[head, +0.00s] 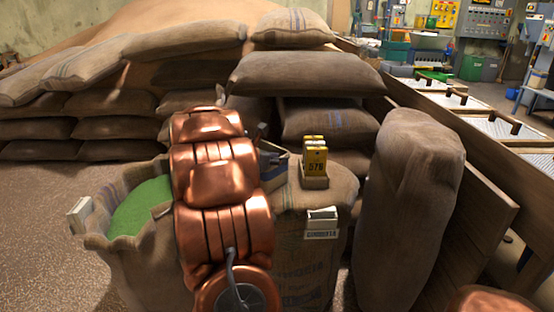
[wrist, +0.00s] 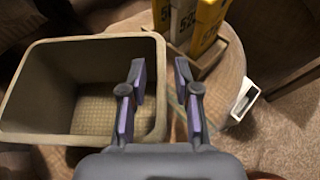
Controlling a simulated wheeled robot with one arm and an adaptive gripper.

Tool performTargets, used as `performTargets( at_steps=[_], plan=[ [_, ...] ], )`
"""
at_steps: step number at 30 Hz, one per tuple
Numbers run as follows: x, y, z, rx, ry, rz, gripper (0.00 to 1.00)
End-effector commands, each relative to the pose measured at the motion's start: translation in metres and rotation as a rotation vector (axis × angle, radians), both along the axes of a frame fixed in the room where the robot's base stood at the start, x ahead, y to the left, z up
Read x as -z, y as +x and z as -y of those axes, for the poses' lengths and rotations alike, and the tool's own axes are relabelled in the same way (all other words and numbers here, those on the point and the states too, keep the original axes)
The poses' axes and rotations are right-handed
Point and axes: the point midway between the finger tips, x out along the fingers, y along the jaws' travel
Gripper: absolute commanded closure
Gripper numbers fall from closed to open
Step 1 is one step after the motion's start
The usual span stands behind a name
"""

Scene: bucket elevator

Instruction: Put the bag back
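Several bags show in the head view, and I cannot tell which one the task means. An upright closed bag (head: 408,215) stands at the right. An open bag (head: 165,255) of green grains stands at the left, with a white tag on its rim. A round-topped bag (head: 305,250) stands between them, partly behind my arm. My gripper (wrist: 160,95) is open, with nothing seen between its fingers. In the wrist view it is over the right rim of an empty tan bin (wrist: 80,42). In the head view my arm mostly hides the gripper.
A small holder (head: 315,183) with yellow numbered tags (head: 315,160) stands on the round-topped bag; the tags show close ahead in the wrist view (wrist: 205,25). Stacked bags (head: 305,75) fill the back. A wooden wall (head: 480,215) bounds the right. Floor at far left (head: 40,220) is clear.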

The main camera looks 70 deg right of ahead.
Motion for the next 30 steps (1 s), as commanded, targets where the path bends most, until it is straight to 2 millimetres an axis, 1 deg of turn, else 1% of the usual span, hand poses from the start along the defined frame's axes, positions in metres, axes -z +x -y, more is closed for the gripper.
performTargets(
  at_steps=[15, 21, 25, 30],
  plan=[
    [-0.031, 0.024, -0.062, -0.002, -0.001, 0.004, 0.69],
    [-0.041, 0.032, -0.085, -0.002, -0.001, 0.003, 0.69],
    [-0.045, 0.036, -0.095, -0.001, -0.001, 0.002, 0.69],
    [-0.048, 0.038, -0.102, -0.001, -0.001, 0.002, 0.69]
  ],
)
